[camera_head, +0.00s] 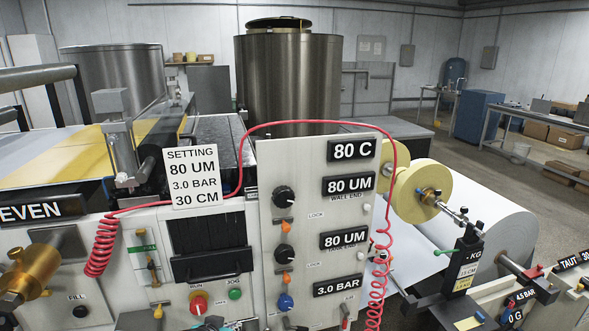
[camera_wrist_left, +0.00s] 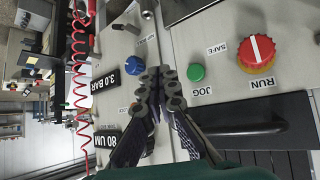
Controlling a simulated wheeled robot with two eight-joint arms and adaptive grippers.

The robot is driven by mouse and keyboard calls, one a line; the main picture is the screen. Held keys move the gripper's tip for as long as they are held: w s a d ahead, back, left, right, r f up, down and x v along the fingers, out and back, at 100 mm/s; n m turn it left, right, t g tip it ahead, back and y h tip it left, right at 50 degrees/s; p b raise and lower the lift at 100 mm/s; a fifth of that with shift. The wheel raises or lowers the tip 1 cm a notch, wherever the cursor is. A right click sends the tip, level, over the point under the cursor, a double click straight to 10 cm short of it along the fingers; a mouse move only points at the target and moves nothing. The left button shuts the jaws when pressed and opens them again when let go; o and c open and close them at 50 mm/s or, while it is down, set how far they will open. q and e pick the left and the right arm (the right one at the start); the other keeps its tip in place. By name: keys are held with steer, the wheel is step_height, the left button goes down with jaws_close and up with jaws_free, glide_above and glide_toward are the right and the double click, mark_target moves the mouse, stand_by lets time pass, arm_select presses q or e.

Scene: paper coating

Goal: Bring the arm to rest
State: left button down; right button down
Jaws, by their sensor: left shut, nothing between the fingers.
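My left gripper (camera_wrist_left: 160,88) is shut and empty in the left wrist view. Its fingertips meet in front of the machine's panel, between the blue knob (camera_wrist_left: 113,59) and the green JOG button (camera_wrist_left: 196,72). I cannot tell whether they touch the panel. In the head view only a dark bit of the left gripper (camera_head: 212,324) shows at the bottom edge, below the red RUN knob (camera_head: 198,303). Most of the arm is hidden there. My right gripper is not in view.
The coating machine's upright panel (camera_head: 308,200) carries several knobs and readouts. A red coiled hose (camera_head: 103,245) loops over it. A dark handle bar (camera_wrist_left: 240,130) lies close to the left gripper. A paper roll (camera_head: 497,225) is at the right. Open floor (camera_head: 480,165) lies behind.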

arm_select(q)
steer(key=s+a+r+n+g+y, duration=0.1)
steer(key=s+r+n+g+y, duration=0.1)
steer(key=s, duration=1.6)
steer(key=shift+r, duration=0.3)
steer(key=shift+w+a, duration=0.1)
stand_by(1.0)
